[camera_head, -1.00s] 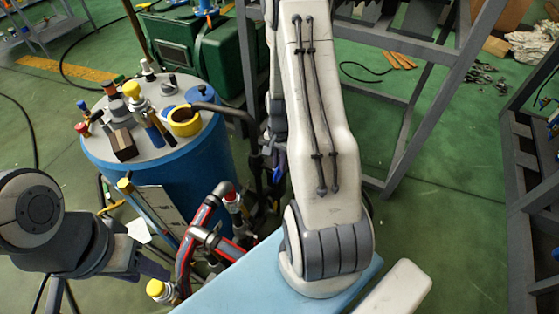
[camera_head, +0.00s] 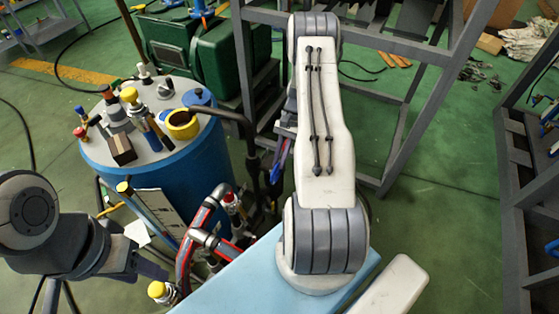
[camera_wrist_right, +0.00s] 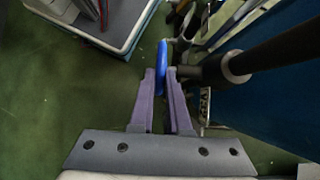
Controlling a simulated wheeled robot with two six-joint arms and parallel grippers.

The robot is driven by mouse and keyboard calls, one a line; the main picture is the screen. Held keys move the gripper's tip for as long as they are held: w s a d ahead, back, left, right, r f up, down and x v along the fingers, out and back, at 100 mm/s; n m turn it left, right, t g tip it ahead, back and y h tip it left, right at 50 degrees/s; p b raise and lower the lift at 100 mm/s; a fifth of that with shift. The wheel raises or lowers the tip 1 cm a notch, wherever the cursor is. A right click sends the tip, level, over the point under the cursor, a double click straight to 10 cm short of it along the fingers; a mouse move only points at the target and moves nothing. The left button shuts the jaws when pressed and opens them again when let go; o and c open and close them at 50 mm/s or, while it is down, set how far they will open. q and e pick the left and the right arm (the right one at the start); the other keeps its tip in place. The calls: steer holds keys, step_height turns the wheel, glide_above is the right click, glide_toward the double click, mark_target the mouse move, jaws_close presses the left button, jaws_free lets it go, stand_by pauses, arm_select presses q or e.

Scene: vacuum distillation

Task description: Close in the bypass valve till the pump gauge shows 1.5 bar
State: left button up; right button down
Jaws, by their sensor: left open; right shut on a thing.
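In the right wrist view my right gripper (camera_wrist_right: 162,85) is shut on a blue valve handle (camera_wrist_right: 162,52), which stands upright between the purple fingers. A dark pipe (camera_wrist_right: 275,52) comes in beside it from the right. In the head view the blue handle (camera_head: 276,165) shows only in part beside my right arm, next to the blue tank (camera_head: 180,175). My arm hides most of that gripper and the valve body. My left gripper (camera_head: 152,268) is open and empty at the lower left, in front of the tank. I cannot make out a readable pump gauge in any view.
Red and black hoses (camera_head: 200,238) and a yellow-capped fitting (camera_head: 163,292) stand close to my left gripper. Grey metal frames (camera_head: 400,130) stand behind and to the right.

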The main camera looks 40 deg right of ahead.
steer(key=shift+w, duration=0.15)
stand_by(0.3)
steer(key=c, duration=0.9)
jaws_free()
steer(key=b+v, duration=0.1)
steer(key=v, duration=0.9)
steer(key=shift+d+r, duration=0.15)
steer(key=shift+d, duration=0.15)
